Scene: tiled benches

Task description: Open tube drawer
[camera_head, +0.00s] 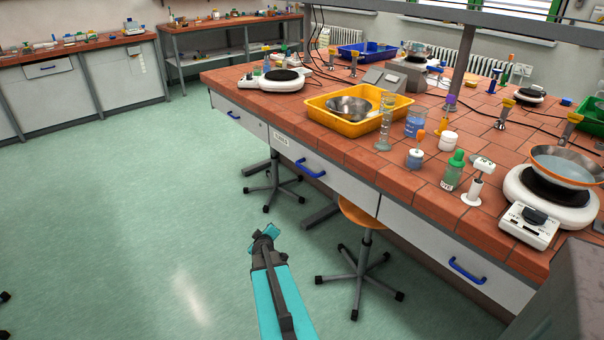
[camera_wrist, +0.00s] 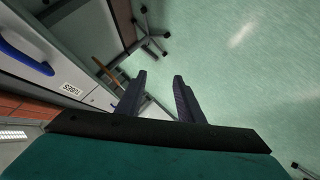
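The tube drawer (camera_head: 335,178) is the white front in the middle of the near bench side, with a "TUBES" label (camera_head: 281,138) at its left end and a blue bar handle (camera_head: 310,168). It looks shut. In the wrist view the label (camera_wrist: 72,88) and blue handle (camera_wrist: 25,57) show at the left, tilted. My gripper (camera_head: 265,235) is over the floor in front of the bench, below and left of the handle and apart from it. In the wrist view my gripper (camera_wrist: 159,76) has its two dark fingers apart with nothing between them.
Other drawers with blue handles (camera_head: 234,115) (camera_head: 467,272) flank it. A stool with a wooden seat (camera_head: 358,214) stands below the drawer, right of my gripper. Another stool base (camera_head: 272,189) is under the bench. Glassware and a yellow tray (camera_head: 325,119) are on top.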

